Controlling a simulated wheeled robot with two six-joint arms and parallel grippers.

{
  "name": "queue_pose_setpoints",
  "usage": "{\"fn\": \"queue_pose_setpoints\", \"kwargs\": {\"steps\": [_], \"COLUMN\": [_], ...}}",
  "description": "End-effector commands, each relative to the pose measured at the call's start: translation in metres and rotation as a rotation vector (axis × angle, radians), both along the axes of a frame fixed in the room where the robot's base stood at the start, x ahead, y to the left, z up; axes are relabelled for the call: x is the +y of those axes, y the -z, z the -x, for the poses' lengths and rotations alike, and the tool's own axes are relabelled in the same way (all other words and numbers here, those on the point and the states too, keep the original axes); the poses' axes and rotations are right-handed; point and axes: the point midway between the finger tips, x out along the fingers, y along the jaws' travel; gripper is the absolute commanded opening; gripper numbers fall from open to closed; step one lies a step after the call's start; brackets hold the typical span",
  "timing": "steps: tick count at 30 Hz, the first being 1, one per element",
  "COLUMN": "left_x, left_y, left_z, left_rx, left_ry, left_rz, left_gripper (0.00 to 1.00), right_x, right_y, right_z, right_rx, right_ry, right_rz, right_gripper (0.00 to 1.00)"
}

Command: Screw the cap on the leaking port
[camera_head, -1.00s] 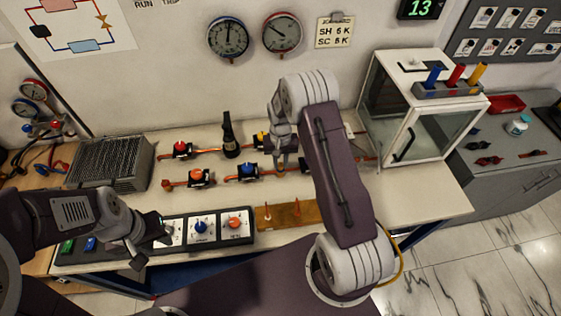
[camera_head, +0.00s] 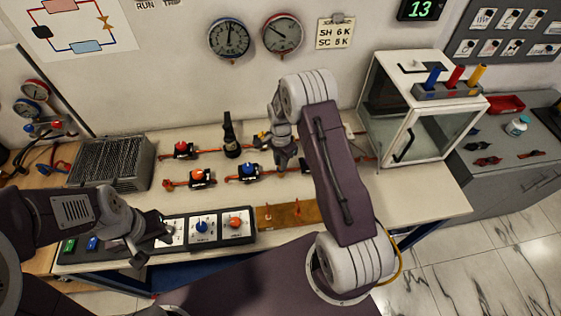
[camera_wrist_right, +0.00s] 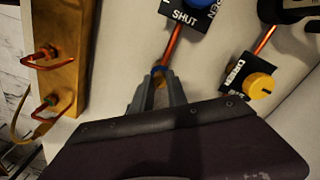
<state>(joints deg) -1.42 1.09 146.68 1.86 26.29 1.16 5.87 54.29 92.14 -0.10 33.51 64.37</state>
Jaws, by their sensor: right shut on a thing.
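My right gripper (camera_head: 283,157) is over the pipework on the bench. In the right wrist view its two fingers (camera_wrist_right: 158,88) close on a small brass-coloured piece that looks like the cap (camera_wrist_right: 160,82). A blue ring (camera_wrist_right: 159,70) sits at the end of an orange pipe (camera_wrist_right: 173,45), right at the fingertips. I cannot tell whether the cap is seated on the port; the fingers hide most of it. My left gripper (camera_head: 150,251) is by the front control panel, its fingers apart and empty.
A blue-knobbed valve (camera_head: 248,171) and orange-knobbed valves stand along the pipes. A yellow-knobbed valve (camera_wrist_right: 260,86) is close to the right fingers. A brown board (camera_head: 268,223) with two hooked rods lies in front.

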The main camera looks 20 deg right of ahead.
Motion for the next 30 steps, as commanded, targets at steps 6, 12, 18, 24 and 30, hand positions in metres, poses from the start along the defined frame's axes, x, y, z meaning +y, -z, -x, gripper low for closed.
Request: {"fn": "queue_pose_setpoints", "kwargs": {"steps": [6,12,18,24,30], "left_x": [0.0000,0.0000,0.0000,0.0000,0.0000], "left_y": [0.0001,-0.0027,-0.0031,-0.0032,-0.0050], "left_z": [0.0000,0.0000,0.0000,0.0000,0.0000], "left_rx": [0.000,0.000,0.000,0.000,0.000], "left_ry": [0.000,0.000,0.000,0.000,0.000], "left_rz": [0.000,0.000,0.000,0.000,0.000], "left_gripper": [0.34,0.34,0.34,0.34,0.34], "right_x": [-0.0008,-0.0009,-0.0010,-0.0009,-0.0009], "right_y": [0.0002,-0.0006,0.0001,0.0002,-0.0001], "right_z": [0.0002,0.0004,0.0006,0.0008,0.0011], "right_rx": [0.001,0.001,0.001,0.002,0.002], "right_ry": [0.005,0.281,0.460,0.466,0.635], "right_rz": [0.001,0.002,0.002,0.002,0.002], "right_gripper": [0.00,0.00,0.00,0.00,0.00]}}
